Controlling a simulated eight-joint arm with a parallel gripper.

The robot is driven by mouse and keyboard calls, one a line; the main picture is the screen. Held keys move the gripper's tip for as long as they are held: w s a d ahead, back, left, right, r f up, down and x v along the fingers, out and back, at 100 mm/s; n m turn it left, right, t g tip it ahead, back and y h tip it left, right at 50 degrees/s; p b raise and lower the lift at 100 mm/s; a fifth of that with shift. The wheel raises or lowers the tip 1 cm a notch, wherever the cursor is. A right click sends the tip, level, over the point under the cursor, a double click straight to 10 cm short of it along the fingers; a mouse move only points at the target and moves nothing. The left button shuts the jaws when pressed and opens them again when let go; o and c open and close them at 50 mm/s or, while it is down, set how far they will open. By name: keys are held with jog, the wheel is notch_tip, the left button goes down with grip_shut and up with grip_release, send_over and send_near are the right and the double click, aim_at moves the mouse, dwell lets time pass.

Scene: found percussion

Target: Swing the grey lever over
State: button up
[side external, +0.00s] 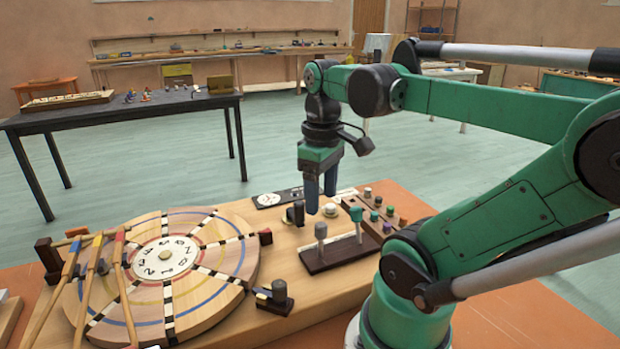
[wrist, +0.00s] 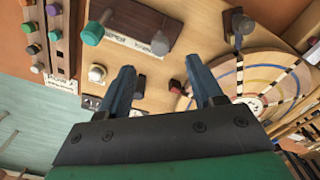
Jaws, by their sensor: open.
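The grey lever (side external: 321,234) has a rounded grey cap and stands about upright near the left end of a dark brown base (side external: 345,252). Its grey cap shows in the wrist view (wrist: 160,43), at the base's edge. A teal-capped lever (side external: 356,219) stands on the same base to its right, and its cap also shows in the wrist view (wrist: 93,33). My gripper (side external: 321,202) points down with its fingers apart and empty, beyond the base in the side view. In the wrist view the grey cap lies ahead of the open fingertips (wrist: 161,66), not between them.
A big round wooden dial (side external: 215,290) with colored rings and mallets (side external: 125,290) across it fills the left. A row of colored knobs (side external: 375,216) is at the right. A dark knobbed block (side external: 273,296) sits near the front. A cream knob (wrist: 97,73) lies near one finger.

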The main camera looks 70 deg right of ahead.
aim_at(321, 224)
jog(key=shift+f, duration=2.6)
grip_shut()
